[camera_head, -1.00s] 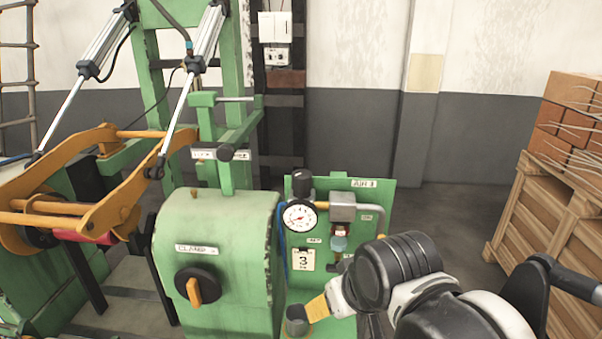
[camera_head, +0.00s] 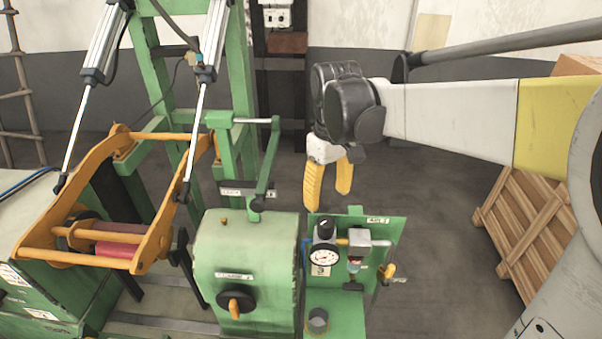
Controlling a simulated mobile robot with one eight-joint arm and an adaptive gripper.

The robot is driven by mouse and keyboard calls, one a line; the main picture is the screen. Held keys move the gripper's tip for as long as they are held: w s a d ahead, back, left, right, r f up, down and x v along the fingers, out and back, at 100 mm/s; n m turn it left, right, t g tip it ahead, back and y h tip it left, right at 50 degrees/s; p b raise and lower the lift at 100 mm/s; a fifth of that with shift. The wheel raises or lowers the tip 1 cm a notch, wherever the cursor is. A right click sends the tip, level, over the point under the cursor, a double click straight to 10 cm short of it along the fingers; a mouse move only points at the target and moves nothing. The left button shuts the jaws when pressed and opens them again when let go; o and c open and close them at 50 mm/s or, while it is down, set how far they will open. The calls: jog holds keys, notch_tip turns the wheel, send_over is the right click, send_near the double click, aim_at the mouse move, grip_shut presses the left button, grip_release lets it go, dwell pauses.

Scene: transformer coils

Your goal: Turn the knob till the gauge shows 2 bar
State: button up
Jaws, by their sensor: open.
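The gauge (camera_head: 325,257) is a small round white dial on a green upright panel (camera_head: 388,228). Its needle is too small to read. A black knob (camera_head: 325,229) stands upright just above the gauge. My gripper (camera_head: 328,200) has two yellow fingers pointing down and is open and empty. It appears above the knob in the picture, with a gap between the fingertips and the knob. How far apart they are in depth I cannot tell. Nothing hides the knob or the gauge face.
A metal block (camera_head: 359,238), a small glass bowl (camera_head: 354,266) and a yellow-handled valve (camera_head: 388,270) sit right of the gauge. A green clamp housing (camera_head: 247,250) with an orange-handled dial (camera_head: 235,303) is at left. A wooden crate (camera_head: 520,235) stands right; floor between is clear.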

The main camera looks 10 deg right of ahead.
aim_at(325, 219)
notch_tip(325, 219, down, 10)
jog(key=shift+r, duration=0.2)
jog(key=c, duration=1.2)
